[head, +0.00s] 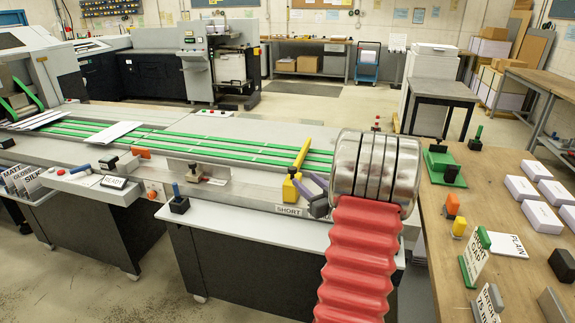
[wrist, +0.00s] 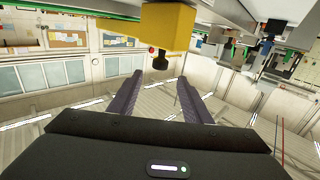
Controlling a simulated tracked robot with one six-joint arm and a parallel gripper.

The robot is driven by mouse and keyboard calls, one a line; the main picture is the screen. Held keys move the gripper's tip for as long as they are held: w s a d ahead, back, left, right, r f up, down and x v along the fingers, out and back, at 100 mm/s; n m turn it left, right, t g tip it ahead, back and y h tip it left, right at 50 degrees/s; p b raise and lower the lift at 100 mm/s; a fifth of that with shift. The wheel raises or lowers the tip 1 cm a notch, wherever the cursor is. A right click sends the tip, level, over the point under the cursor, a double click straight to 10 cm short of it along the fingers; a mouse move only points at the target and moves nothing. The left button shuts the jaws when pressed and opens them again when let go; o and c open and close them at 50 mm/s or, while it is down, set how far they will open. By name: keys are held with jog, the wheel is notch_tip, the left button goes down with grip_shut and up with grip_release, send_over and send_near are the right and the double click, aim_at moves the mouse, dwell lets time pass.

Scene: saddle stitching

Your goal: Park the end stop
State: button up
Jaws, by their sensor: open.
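The yellow end stop (head: 291,188) sits at the front edge of the green-striped conveyor, above a label reading SHORT (head: 288,210). Its long yellow bar (head: 303,152) slants back across the belts. In the wrist view the yellow block (wrist: 165,27) is at the top, with a dark round knob (wrist: 160,62) jutting from it towards my fingers. My gripper (head: 307,192) is just right of the end stop, its purple-grey fingers apart. In the wrist view my gripper (wrist: 160,77) is open and empty, with the knob near the gap between its fingertips. I cannot tell whether they touch.
My red and silver arm hides part of the conveyor's right end. A dark block with a blue handle (head: 179,203) and a bracket (head: 194,171) stand along the front ledge. A wooden table (head: 500,215) with signs, blocks and white stacks is at the right. Paper sheets (head: 112,132) lie on the belts.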

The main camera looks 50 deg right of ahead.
jog(key=shift+w, duration=0.1)
jog(key=x, duration=1.3)
jog(key=shift+w, duration=0.4)
jog(key=shift+d, duration=0.1)
grip_shut()
